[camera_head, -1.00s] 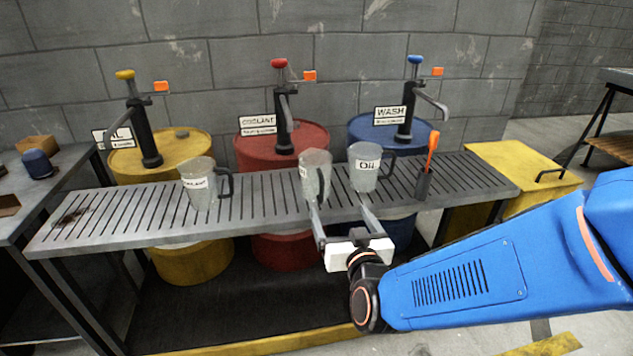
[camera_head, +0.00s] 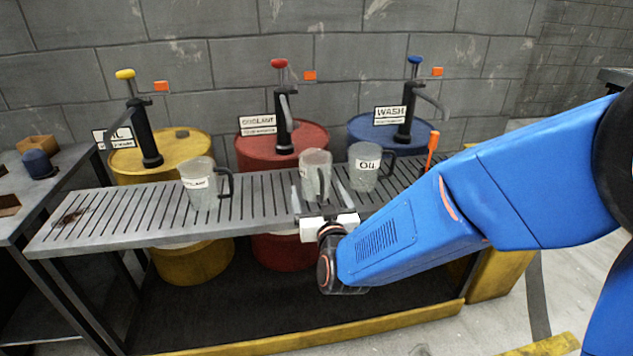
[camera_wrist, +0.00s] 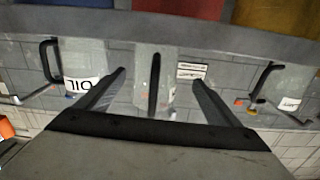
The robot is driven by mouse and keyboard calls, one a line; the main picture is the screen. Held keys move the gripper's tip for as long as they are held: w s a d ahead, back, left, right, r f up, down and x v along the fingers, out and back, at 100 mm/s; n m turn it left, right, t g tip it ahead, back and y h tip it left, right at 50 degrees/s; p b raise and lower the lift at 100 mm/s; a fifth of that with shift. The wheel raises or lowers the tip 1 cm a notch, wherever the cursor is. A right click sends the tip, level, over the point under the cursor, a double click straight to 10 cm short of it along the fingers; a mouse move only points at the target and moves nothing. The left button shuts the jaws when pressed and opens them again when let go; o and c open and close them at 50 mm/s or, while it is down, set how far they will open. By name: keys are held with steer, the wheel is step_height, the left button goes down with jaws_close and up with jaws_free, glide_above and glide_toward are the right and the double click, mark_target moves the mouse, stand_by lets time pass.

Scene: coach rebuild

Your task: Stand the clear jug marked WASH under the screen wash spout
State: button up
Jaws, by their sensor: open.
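The middle clear jug (camera_head: 316,172) stands upright on the slatted bench, in front of the red coolant drum. Its label is not readable; its handle faces my gripper. My gripper (camera_head: 318,187) is open, with one finger on each side of the jug's near side. In the wrist view the jug (camera_wrist: 143,88) and its dark handle show between the fingers (camera_wrist: 158,77); contact cannot be told.
The OIL jug (camera_head: 363,172) stands close on the right, the COOLANT jug (camera_head: 199,184) to the left. An orange-handled tool (camera_head: 431,150) is at the right, partly behind my arm. My arm hides the right part of the slatted bench (camera_head: 262,200).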

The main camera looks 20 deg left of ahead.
mark_target(316, 179)
steer(key=shift+w+d+x, duration=0.1)
steer(key=shift+d+x, duration=0.05)
steer(key=shift+x, duration=0.95)
steer(key=shift+w+d+x, duration=0.1)
steer(key=shift+x, duration=0.95)
steer(key=shift+w+d+x, duration=0.1)
steer(key=shift+d+x, duration=0.05)
steer(key=shift+x, duration=0.95)
steer(key=shift+r, duration=0.1)
steer(key=c, duration=1.3)
